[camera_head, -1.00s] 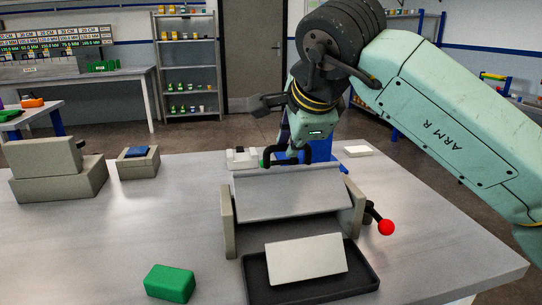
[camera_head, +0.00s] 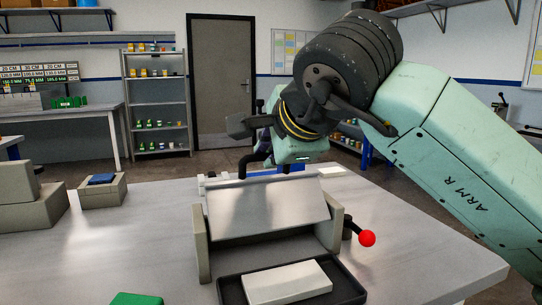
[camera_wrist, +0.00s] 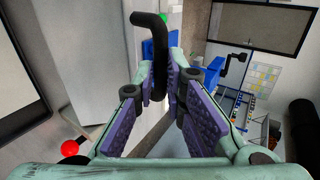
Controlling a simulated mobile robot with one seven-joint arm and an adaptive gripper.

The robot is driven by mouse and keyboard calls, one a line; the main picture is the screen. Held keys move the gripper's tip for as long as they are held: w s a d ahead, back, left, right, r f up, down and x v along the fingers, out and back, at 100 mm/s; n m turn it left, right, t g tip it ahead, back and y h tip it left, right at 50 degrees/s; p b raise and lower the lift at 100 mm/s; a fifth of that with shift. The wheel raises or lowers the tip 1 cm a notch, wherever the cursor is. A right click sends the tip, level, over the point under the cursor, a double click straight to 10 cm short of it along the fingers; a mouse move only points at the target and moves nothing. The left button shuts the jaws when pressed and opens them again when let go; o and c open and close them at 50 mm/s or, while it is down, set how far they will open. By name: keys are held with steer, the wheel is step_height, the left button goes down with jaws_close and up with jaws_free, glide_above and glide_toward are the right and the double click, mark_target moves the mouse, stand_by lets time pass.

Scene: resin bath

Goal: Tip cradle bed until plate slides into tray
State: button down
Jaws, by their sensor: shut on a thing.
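The grey cradle bed (camera_head: 265,209) is tipped steeply, its face sloping down towards me between the cradle's side walls (camera_head: 201,243). A pale plate (camera_head: 288,283) lies inside the black tray (camera_head: 353,290) in front of the cradle, off the bed. It looks nearly flat. My gripper (camera_wrist: 158,82) is shut on a black bent handle (camera_wrist: 160,50) at the bed's raised far edge. The handle also shows in the head view (camera_head: 243,166). My fingertips are mostly hidden there behind the wrist.
A lever with a red knob (camera_head: 367,238) sticks out right of the cradle. A green block (camera_head: 136,299) is at the bottom edge. Grey blocks (camera_head: 35,211) and a blue-topped holder (camera_head: 102,190) stand at left. The table (camera_head: 420,226) is clear at right.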

steer(key=c, duration=1.7)
jaws_free()
steer(key=shift+o, duration=0.2)
steer(key=v, duration=1.2)
